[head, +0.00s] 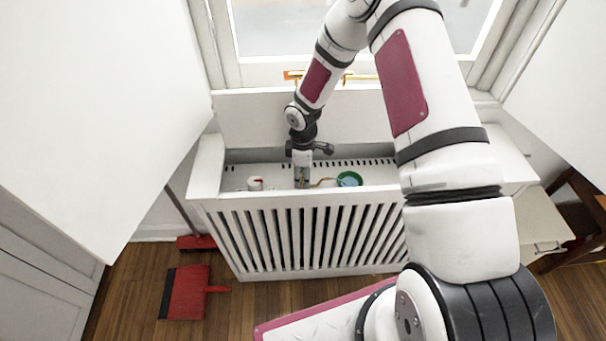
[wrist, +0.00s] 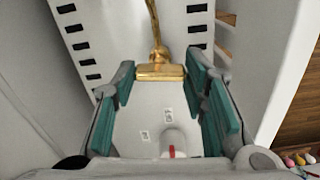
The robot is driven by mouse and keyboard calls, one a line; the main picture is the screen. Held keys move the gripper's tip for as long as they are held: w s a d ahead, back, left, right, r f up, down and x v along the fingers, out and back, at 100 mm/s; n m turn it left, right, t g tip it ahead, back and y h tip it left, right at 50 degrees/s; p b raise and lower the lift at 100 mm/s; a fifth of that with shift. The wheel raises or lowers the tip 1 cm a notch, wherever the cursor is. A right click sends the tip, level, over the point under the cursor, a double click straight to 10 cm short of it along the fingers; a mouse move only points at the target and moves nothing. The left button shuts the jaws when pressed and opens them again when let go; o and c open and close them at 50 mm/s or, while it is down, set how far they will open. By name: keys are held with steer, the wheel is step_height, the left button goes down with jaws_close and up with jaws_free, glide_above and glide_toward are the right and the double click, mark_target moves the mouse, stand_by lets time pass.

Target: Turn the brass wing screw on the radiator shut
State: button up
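The brass wing screw (wrist: 160,73) shows at the top centre of the wrist view as a flat gold bar. A thin brass stem runs up from it. My gripper (wrist: 158,86) is open, with one teal-padded finger on each side of the bar. The bar lies close to both fingertips; I cannot tell whether they touch it. In the head view my gripper (head: 302,184) points down into the open top of the white radiator cover (head: 310,238). The screw is too small to make out there, and only a thin brass line shows beside the fingers.
A white cylinder with a red mark (head: 255,184) stands left of my gripper. A green-rimmed round dish (head: 349,179) sits to its right. The cover's slotted walls and raised back panel (head: 250,120) surround the opening. A red dustpan (head: 187,293) lies on the floor.

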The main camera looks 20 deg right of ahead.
steer(key=shift+m, duration=0.3)
steer(key=m+b, duration=0.1)
steer(key=m, duration=0.2)
steer(key=m+b, duration=0.1)
steer(key=m, duration=0.7)
steer(key=shift+m, duration=0.3)
steer(key=shift+m+b, duration=0.6)
steer(key=shift+m, duration=1.5)
steer(key=o, duration=1.2)
steer(key=shift+c, duration=0.2)
